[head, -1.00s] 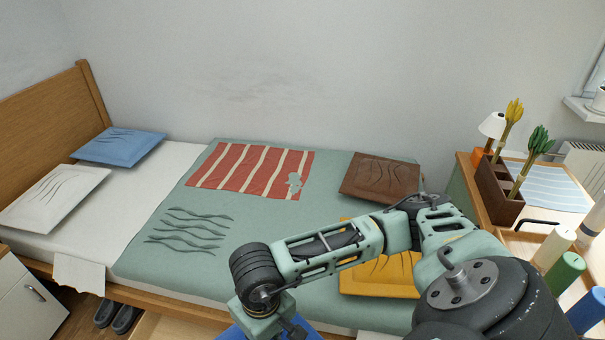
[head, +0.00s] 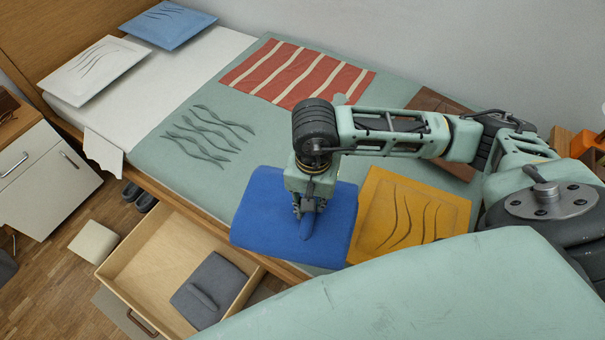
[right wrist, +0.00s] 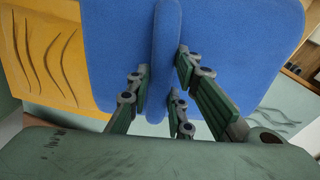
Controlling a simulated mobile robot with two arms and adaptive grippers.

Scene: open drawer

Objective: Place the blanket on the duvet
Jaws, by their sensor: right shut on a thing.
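The blue blanket (head: 265,215) is a folded slab with a raised ridge. My right gripper (head: 310,208) is shut on that ridge; the right wrist view shows its fingers (right wrist: 163,85) on either side of the blue ridge (right wrist: 165,35). The blanket is over the front edge of the bed, beside the yellow pillow; I cannot tell whether it touches the duvet. The green duvet (head: 225,120) covers the right part of the bed, with dark wavy lines on it. My left gripper is out of view.
A red striped cloth (head: 290,72), a yellow pillow (head: 400,215) and a partly hidden brown pillow (head: 430,102) lie on the duvet. Below, an open drawer (head: 150,262) holds a grey folded blanket (head: 212,290). Blue (head: 168,25) and white (head: 95,70) pillows lie at the headboard.

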